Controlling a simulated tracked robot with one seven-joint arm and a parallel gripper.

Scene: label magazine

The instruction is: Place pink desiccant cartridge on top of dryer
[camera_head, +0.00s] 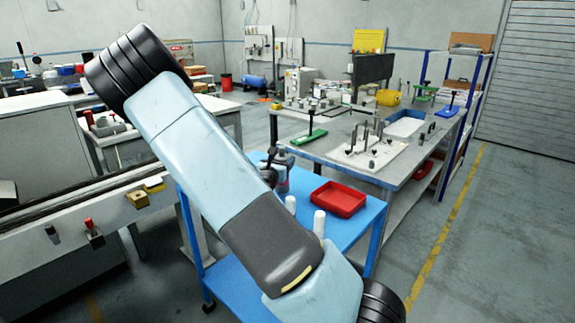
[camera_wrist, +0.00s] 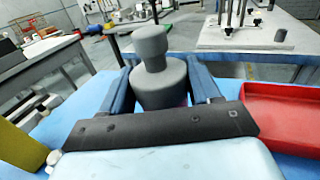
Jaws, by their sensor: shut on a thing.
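In the wrist view, my gripper (camera_wrist: 160,72) has its two blue fingers closed on either side of a grey stepped cylinder with a knob-like top. A sliver of pink shows low on it, so I take it for the pink desiccant cartridge (camera_wrist: 158,82). It looks upright; its lower part is hidden by my gripper. In the head view, a dark-topped, pinkish item (camera_head: 283,187) shows over the blue cart, partly hidden by my arm. I cannot pick out the dryer with certainty in either view.
A red tray (camera_head: 338,199) lies on the blue cart (camera_head: 370,217), right of my gripper; white bottles (camera_head: 319,223) stand near my arm. A yellow object (camera_wrist: 18,145) is at the wrist view's left. Behind is a workbench (camera_head: 345,168) with a white fixture board (camera_head: 368,150).

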